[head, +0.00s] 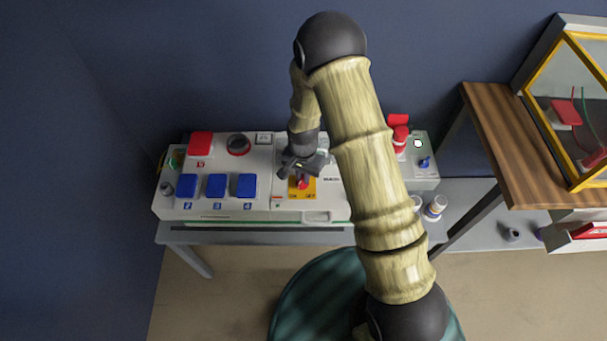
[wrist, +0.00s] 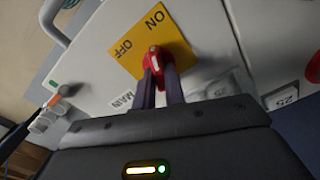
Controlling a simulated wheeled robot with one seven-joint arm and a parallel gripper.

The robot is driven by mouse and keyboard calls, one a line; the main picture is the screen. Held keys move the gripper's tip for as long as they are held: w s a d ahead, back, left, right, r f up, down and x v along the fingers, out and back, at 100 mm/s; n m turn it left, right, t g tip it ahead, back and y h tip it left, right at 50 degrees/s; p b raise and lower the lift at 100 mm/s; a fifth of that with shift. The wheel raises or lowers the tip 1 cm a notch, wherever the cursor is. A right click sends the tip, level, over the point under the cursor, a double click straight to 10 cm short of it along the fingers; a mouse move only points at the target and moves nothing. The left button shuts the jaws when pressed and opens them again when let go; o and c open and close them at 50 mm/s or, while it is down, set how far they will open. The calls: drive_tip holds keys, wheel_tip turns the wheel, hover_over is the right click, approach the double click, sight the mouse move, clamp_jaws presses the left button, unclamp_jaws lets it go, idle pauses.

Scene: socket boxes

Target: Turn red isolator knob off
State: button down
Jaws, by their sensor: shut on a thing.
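The red isolator knob (head: 303,184) sits on a yellow plate (head: 309,195) on the front of the white socket box. In the wrist view the red knob (wrist: 153,59) stands on the yellow plate (wrist: 178,44), which is marked ON and OFF. My gripper (wrist: 159,72) is shut on the knob, with one dark finger on each side of it. In the head view my gripper (head: 302,176) comes down from above and partly covers the knob. I cannot tell exactly which label the knob points to.
Left of the knob are blue covers (head: 216,186), a red cover (head: 200,144) and a round dark socket (head: 238,145). A smaller box (head: 424,183) with a red part stands to the right. A wooden table (head: 520,150) carries a yellow-framed case (head: 538,97).

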drive_tip(key=n, duration=0.3)
drive_tip(key=shift+a+r+n, duration=0.1)
drive_tip(key=shift+a+n, duration=0.05)
drive_tip(key=shift+n, duration=0.15)
drive_tip(key=n+p, duration=0.1)
drive_tip(key=n, duration=0.2)
drive_tip(key=shift+a+n, duration=0.1)
drive_tip(key=shift+n, duration=0.2)
drive_tip(key=n, duration=0.6)
drive_tip(key=shift+a+n+p, duration=0.2)
drive_tip(key=shift+n+p, duration=0.1)
drive_tip(key=shift+p, duration=0.05)
drive_tip(key=c, duration=1.5)
unclamp_jaws()
drive_tip(key=shift+o, duration=0.2)
wheel_tip(320, 180, up, 17)
drive_tip(key=shift+r+p, duration=0.15)
drive_tip(key=shift+p, duration=0.2)
